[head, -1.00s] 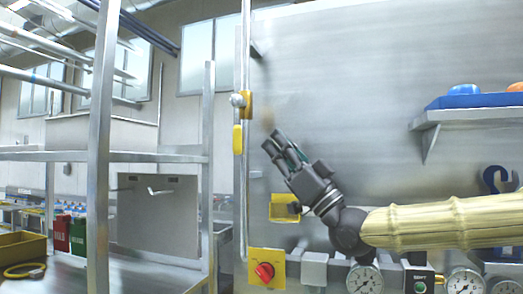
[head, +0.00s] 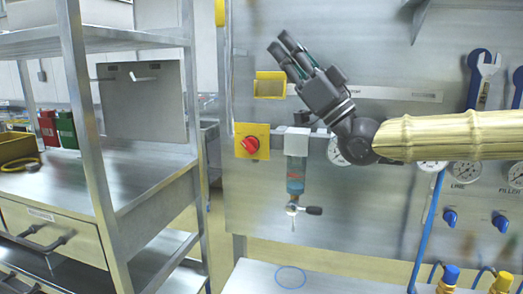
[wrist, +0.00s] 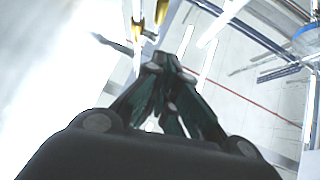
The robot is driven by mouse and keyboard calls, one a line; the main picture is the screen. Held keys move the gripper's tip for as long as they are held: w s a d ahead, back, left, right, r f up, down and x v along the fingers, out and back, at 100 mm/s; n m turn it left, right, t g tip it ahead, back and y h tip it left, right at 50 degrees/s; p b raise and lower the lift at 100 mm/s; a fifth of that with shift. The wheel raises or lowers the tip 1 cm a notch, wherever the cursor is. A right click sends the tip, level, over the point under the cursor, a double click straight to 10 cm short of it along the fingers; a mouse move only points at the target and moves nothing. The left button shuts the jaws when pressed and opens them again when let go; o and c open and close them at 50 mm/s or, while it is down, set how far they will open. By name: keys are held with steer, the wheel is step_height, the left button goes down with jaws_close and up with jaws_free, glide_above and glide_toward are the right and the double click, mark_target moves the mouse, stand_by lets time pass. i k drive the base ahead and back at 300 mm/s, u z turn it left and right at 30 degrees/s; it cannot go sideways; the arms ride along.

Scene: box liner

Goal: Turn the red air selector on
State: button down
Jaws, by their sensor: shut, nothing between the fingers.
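The red air selector (head: 250,145) is a round red knob on a square yellow plate (head: 261,130) at the left of the steel panel. My gripper (head: 280,45) is above it and slightly to the right, apart from it, with its fingers pointing up and left. The fingers are shut and empty. In the wrist view, my gripper (wrist: 160,65) shows its dark green fingers converging. I cannot make out the red selector in that view.
A yellow-framed holder (head: 270,75) sits on the panel between gripper and selector. A filter bowl with a valve (head: 296,175) hangs right of the selector. Gauges (head: 432,166) line the panel further right. A steel shelf rack (head: 92,160) stands left.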

mark_target(251, 145)
steer(key=k, duration=0.9)
steer(key=z, duration=0.05)
